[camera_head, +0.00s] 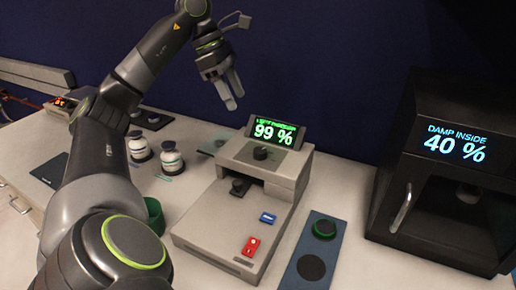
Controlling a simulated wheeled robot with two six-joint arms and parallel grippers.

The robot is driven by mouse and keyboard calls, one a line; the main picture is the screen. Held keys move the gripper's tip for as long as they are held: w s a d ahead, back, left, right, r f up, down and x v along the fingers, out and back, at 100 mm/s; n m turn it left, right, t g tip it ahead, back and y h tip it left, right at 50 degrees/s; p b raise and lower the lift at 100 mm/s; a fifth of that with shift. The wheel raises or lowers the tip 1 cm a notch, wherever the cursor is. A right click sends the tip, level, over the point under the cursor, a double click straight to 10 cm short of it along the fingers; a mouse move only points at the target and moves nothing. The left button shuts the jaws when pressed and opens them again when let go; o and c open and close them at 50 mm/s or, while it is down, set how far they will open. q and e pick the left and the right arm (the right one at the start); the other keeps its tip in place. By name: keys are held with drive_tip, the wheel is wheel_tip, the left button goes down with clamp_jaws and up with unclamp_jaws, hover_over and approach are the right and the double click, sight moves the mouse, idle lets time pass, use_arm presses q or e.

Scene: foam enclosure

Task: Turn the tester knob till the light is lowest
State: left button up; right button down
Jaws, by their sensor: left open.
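The tester (206,234) is a light grey box on the bench, with a raised rear part. Its small tilted screen (274,132) reads 99 % in green; the line above is too small to read surely. The dark round knob (262,153) sits on top, just below the screen. A dark piece shows in the recess under it. A blue switch (267,217) and a red switch (251,246) are on the front part. My left gripper (233,98) is open and empty, raised above and left of the screen, apart from the knob. My right gripper is not in view.
A black cabinet (395,212) reading 40 % damp inside stands at right. A blue-grey mat (326,234) with a green-ringed disc and a dark disc lies between.

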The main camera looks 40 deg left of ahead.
sight(260, 150)
use_arm(q)
drive_tip(key=p+x, duration=0.2)
drive_tip(key=x, duration=1.3)
drive_tip(key=shift+f, duration=0.15)
